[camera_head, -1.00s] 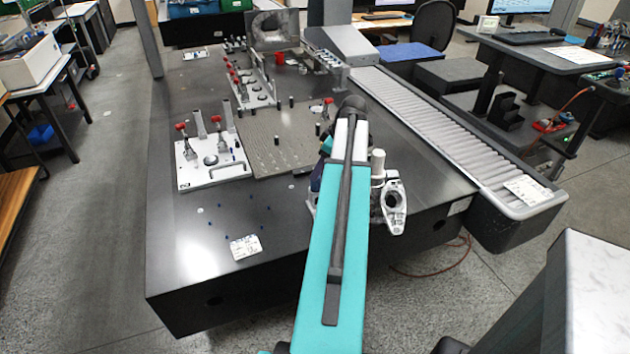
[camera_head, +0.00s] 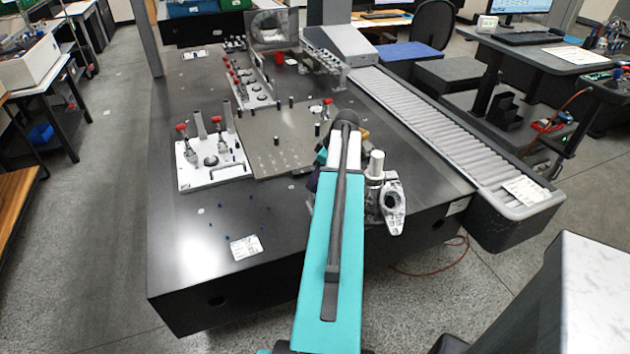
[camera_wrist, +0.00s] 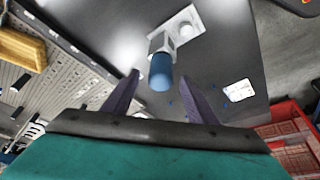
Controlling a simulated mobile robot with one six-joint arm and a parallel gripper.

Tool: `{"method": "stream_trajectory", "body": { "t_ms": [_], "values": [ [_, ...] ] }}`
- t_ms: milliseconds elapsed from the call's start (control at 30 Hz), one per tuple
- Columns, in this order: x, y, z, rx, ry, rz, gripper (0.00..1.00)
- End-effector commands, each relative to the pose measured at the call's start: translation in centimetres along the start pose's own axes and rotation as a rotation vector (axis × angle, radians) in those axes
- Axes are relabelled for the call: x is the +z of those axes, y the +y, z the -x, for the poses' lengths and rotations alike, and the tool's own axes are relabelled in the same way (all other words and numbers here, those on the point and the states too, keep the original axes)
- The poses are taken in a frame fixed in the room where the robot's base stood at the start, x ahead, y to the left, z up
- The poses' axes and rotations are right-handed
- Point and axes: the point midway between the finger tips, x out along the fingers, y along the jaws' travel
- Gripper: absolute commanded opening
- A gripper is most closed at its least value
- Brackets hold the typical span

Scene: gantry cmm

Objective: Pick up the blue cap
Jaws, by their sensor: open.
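In the wrist view, the blue cap (camera_wrist: 160,72) is a blue cylinder at the end of a pale metal part (camera_wrist: 163,44). This part reaches up from a white plate (camera_wrist: 178,30) on the dark table. My gripper (camera_wrist: 160,78) is open, with one purple finger on each side of the cap in the picture. Dark gaps show between the fingers and the cap. I cannot tell how far the fingertips are from it in depth. In the head view my teal arm hides the cap and most of the gripper.
The dark table (camera_head: 195,285) carries a fixture plate with red-knobbed clamps (camera_head: 212,172) and a perforated plate (camera_head: 275,160). A white card (camera_head: 246,247) lies at its front. A roller conveyor (camera_head: 440,140) runs along the right. A red crate (camera_wrist: 290,130) shows in the wrist view.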

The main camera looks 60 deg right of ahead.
Motion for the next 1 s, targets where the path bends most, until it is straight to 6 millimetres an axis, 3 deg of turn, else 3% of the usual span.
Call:
{"method": "stream_trajectory", "body": {
  "t_ms": [200,733,1000],
  "values": [
    [-0.07,0.01,-1.02,0.001,0.0,0.001,0.52],
    [-0.05,0.0,-1.05,0.0,0.0,0.001,0.52],
    [-0.04,0.0,-1.04,0.0,0.0,0.001,0.09]
  ]
}}
